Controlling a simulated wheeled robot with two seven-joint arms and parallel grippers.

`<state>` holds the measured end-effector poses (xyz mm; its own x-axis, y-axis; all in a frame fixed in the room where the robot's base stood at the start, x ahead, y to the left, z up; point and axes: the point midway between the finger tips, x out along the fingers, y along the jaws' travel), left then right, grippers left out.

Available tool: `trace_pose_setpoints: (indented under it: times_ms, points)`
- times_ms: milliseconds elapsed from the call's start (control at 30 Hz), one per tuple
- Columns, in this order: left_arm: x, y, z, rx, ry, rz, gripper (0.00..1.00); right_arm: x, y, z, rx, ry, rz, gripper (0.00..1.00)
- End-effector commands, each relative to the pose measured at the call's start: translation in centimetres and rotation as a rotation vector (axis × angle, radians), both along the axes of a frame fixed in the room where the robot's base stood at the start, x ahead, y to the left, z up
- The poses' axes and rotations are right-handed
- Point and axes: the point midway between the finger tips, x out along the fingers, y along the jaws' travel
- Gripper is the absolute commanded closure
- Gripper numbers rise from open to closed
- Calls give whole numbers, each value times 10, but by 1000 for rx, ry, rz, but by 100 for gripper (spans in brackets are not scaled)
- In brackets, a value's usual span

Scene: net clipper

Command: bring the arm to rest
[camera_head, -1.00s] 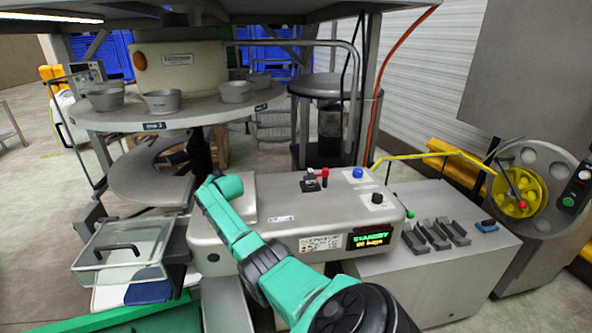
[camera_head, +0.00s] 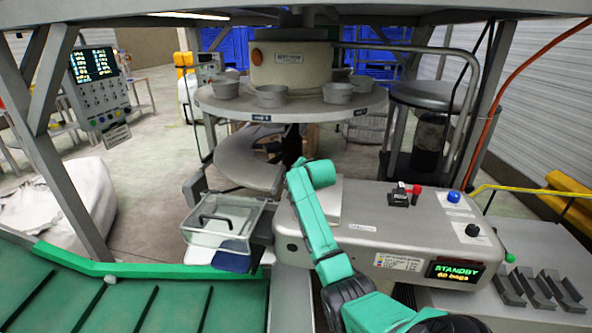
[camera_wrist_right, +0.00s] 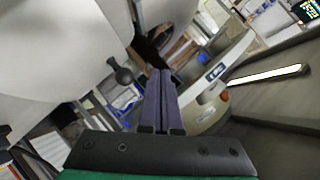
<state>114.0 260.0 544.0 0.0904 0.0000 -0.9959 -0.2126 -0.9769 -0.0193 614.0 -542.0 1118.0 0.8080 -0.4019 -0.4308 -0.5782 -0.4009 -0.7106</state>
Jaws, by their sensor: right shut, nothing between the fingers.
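My right arm (camera_head: 318,225), teal with dark joints, comes in from the bottom right of the head view. It rises in front of the grey machine with the STANDBY display (camera_head: 455,270). Its bend (camera_head: 317,173) is by the left end of that machine; I cannot tell from this view whether they touch. My right gripper is not visible in the head view. In the right wrist view the right gripper (camera_wrist_right: 162,80) has its two dark fingers together, with nothing between them. My left arm and gripper are not in view.
A round table (camera_head: 300,108) with several grey cups stands behind the arm. A control panel (camera_head: 97,90) hangs at the left. A dark knob (camera_wrist_right: 123,75) is near the fingers.

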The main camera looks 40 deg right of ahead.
Motion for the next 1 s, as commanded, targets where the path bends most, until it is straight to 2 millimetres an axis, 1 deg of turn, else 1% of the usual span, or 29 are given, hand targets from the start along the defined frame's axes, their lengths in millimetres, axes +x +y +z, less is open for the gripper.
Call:
trace_pose_setpoints:
  times_ms: [33,200,433,500,567,667,700,767,800,900,1000]
  points:
    - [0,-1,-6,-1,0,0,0,-3,7,3,0,-4,2,100]
    - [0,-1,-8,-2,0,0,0,-11,16,14,0,0,0,100]
    - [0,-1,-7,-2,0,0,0,-12,17,15,0,2,1,100]
    - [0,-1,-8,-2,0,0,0,-13,22,9,-16,21,15,100]
    - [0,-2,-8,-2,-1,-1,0,-18,36,-7,-56,78,57,100]
    - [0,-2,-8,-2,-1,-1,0,-41,80,-56,-181,253,200,100]
    - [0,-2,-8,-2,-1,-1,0,-55,104,-79,-240,336,281,100]
    - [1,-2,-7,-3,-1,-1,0,-82,139,-113,-319,456,411,100]
    - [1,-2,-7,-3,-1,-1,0,-101,159,-130,-361,522,491,100]
    - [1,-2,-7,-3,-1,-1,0,-142,199,-160,-432,642,657,100]
    - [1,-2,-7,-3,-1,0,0,-177,228,-179,-476,722,792,100]
